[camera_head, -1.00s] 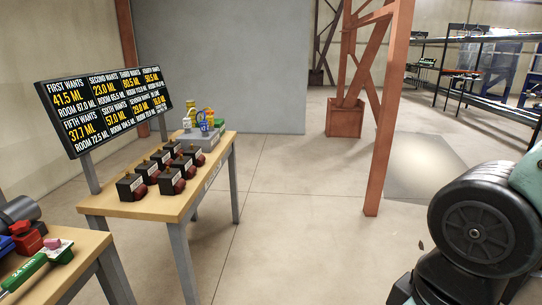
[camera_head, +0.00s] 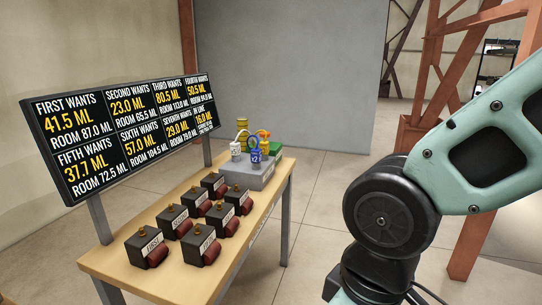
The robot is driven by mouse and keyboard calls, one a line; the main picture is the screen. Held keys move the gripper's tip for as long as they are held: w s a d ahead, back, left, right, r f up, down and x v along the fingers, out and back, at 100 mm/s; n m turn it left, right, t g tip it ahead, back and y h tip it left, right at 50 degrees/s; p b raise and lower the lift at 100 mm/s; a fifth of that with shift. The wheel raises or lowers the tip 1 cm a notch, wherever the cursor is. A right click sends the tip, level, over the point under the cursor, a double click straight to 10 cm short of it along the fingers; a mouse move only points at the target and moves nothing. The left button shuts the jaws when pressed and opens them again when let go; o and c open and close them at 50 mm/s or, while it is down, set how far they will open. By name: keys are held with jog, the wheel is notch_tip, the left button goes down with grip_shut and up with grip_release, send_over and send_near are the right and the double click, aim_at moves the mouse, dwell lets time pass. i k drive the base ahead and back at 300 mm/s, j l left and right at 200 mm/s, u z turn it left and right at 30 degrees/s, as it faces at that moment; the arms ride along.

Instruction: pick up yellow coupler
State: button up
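Small coloured pieces stand together on a grey block (camera_head: 246,176) at the far end of the wooden table. A yellow upright piece (camera_head: 242,126) is at the back left of the group. A second yellow-orange piece (camera_head: 265,146) is at the right, beside a blue piece (camera_head: 255,158) marked x2. A white piece (camera_head: 235,148) is at the left and a green one (camera_head: 276,150) behind at the right. I cannot tell which yellow piece is the coupler. My gripper is out of view; only my arm's links show at the right, apart from the table.
Several dark boxes with red cylinders and labels fill the near and middle part of the table (camera_head: 226,268). A black sign (camera_head: 128,128) with text stands along its left side. A red-brown steel frame (camera_head: 475,225) rises behind my arm. Floor right of the table is open.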

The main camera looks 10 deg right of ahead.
aim_at(263, 146)
jog(key=i+l+u, duration=0.15)
jog(key=i+l, duration=0.2)
jog(key=i, duration=0.15)
jog(key=i+l+u, duration=0.15)
jog(key=i+l, duration=0.2)
jog(key=i, duration=0.15)
jog(key=i+l+u, duration=0.15)
jog(key=i+l, duration=0.3)
jog(key=i+l+u, duration=0.15)
jog(key=i+l, duration=0.35)
jog(key=i+l+u, duration=0.15)
jog(key=i+l, duration=0.25)
jog(key=l, duration=0.2)
jog(key=i+l+u, duration=0.2)
jog(key=i+l, duration=0.2)
jog(key=l, duration=0.2)
